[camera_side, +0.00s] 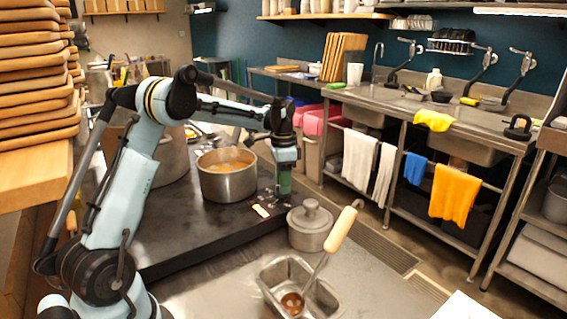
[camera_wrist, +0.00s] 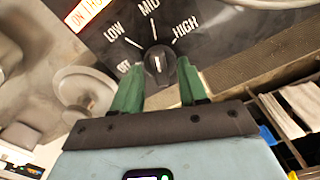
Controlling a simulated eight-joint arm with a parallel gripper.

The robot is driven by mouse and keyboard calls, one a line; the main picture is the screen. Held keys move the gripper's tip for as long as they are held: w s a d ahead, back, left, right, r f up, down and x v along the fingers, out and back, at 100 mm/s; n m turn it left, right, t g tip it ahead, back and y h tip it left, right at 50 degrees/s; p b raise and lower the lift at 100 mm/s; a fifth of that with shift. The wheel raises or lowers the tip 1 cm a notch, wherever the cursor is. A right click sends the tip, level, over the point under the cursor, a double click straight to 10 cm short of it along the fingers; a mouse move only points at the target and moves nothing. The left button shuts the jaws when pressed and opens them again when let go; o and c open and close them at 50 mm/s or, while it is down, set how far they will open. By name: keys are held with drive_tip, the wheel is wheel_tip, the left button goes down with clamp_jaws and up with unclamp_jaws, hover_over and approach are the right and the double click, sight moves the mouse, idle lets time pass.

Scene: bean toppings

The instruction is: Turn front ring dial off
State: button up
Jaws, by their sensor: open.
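A black dial (camera_wrist: 157,57) with a white pointer mark sits on the black stove panel in the wrist view. The labels OFF, LOW, MID and HIGH are around it, and its mark points about toward MID. My gripper (camera_wrist: 160,68) is open, with one green finger on each side of the dial's near end. I cannot tell whether either finger touches it. In the side view my gripper (camera_side: 284,184) points down at the right end of the black stove (camera_side: 185,228). The dial is hidden there.
A pot of soup (camera_side: 228,183) stands on the stove, left of my gripper. A lidded pot (camera_side: 310,226) is close by at the right, beside a metal tray (camera_side: 272,277) holding a ladle (camera_side: 330,248). A lit red-and-white sign (camera_wrist: 88,14) is on the panel.

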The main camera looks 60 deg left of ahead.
drive_tip(key=shift+f, duration=0.15)
drive_tip(key=shift+c, duration=0.3)
clamp_jaws()
drive_tip(key=shift+n, duration=0.3)
drive_tip(key=n, duration=0.8)
drive_tip(key=shift+n, duration=0.4)
drive_tip(key=n, duration=0.4)
drive_tip(key=shift+n, duration=2.3)
